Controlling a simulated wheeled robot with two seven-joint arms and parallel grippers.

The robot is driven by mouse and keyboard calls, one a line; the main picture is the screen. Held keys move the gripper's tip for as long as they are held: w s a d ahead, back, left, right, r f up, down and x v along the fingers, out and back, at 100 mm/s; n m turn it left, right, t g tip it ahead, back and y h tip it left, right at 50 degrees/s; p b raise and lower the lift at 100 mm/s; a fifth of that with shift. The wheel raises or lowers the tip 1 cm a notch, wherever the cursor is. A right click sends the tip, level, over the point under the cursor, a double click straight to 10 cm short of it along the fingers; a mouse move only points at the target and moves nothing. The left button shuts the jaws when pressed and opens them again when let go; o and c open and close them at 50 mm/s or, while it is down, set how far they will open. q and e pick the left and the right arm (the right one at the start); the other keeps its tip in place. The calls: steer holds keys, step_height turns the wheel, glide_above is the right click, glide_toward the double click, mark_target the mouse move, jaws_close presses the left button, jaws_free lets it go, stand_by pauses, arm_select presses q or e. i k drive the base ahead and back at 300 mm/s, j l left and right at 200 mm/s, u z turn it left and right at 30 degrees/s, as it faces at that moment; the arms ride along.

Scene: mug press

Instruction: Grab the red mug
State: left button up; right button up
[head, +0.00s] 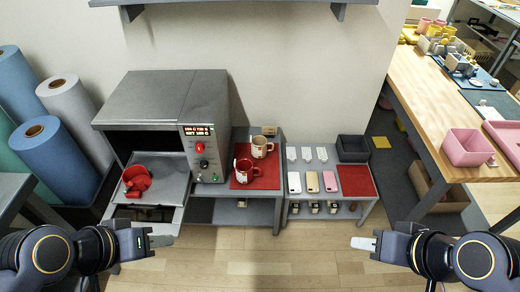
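A red mug with a pale patch (246,171) stands on a red mat (269,178) on the grey bench right of the press. A tan mug with a red-brown marking (260,148) stands just behind it. My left gripper (161,241) is low in the head view, in front of the press and well apart from the red mug. My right gripper (362,243) is at the lower right, also far from the mugs. Neither appears to hold anything. Each gripper is seen side-on, so the gap between its fingers is not visible.
The grey press (160,105) has a pulled-out tray with a curved red part (137,181). A low bench with phones (312,182) and a dark bin (352,148) stands right of the mugs. A wooden table (450,110) is at right. Floor between my arms is clear.

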mark_target(243, 166)
steer(key=u, duration=0.95)
steer(key=i+l+u, duration=0.15)
steer(key=l+u, duration=0.25)
steer(key=i+l+u, duration=0.1)
steer(key=l+u, duration=0.8)
steer(key=l, duration=0.9)
